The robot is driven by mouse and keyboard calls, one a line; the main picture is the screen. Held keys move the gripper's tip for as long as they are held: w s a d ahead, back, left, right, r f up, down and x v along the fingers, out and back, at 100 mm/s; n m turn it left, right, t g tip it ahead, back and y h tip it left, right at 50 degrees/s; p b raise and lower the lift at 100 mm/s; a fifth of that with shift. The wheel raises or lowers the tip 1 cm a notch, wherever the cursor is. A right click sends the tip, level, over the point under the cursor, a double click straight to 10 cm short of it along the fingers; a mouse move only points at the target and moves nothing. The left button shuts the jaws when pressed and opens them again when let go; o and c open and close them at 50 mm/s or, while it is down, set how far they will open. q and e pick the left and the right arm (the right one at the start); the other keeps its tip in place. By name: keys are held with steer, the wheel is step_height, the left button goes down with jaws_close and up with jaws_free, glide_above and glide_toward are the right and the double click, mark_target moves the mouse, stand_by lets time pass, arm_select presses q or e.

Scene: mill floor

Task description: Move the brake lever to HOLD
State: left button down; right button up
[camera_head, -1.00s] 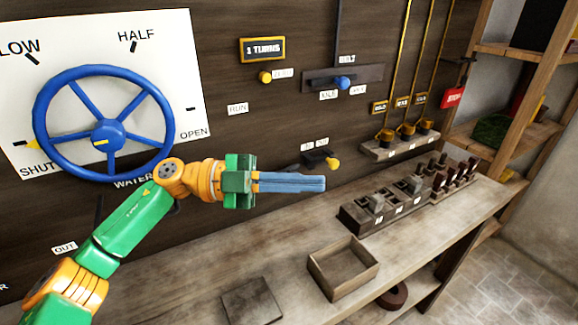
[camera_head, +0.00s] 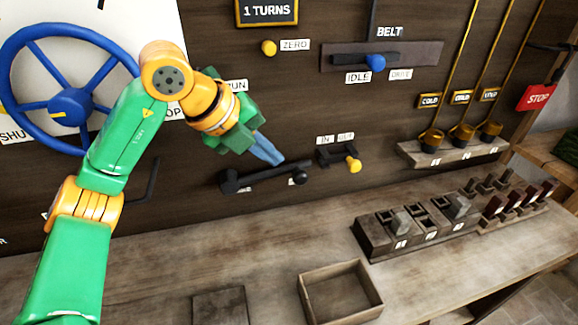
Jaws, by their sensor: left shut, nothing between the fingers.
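A black lever (camera_head: 265,176) that looks like the brake lever lies nearly level on the dark panel. Its pivot is at the left and its end at the right. A small white label behind its right end is mostly covered and unreadable. A RUN label (camera_head: 237,86) is higher up, partly behind my arm. My left gripper (camera_head: 280,161) is shut and empty. Its blue fingers point down and right, with the tips just above the lever's right half. I cannot tell whether they touch it. My right gripper is out of view.
Close to the right is a small lever with a yellow knob (camera_head: 353,166). Above is the belt lever with a blue knob (camera_head: 376,63) near IDLE. The blue handwheel (camera_head: 70,103) is at left. Below, the bench holds an open wooden box (camera_head: 340,316) and a slotted block (camera_head: 374,238).

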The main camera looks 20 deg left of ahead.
mark_target(297, 179)
arm_select(q)
steer(key=p+x, duration=0.1)
steer(key=x, duration=0.4)
steer(key=shift+w+d, duration=0.15)
steer(key=shift+w+d+f, duration=0.15)
steer(key=shift+w+f, duration=0.1)
steer(key=shift+f, duration=0.35)
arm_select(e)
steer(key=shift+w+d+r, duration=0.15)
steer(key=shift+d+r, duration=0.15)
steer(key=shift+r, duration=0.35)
arm_select(q)
steer(key=f+b, duration=0.2)
steer(key=shift+w+d+f+b, duration=0.2)
steer(key=shift+d+b, duration=0.1)
steer(key=shift+s+r, duration=0.1)
steer(key=shift+r, duration=0.15)
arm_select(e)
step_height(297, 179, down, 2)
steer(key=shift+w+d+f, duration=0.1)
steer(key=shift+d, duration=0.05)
arm_select(q)
steer(key=shift+r+p, duration=0.1)
steer(key=shift+p, duration=0.25)
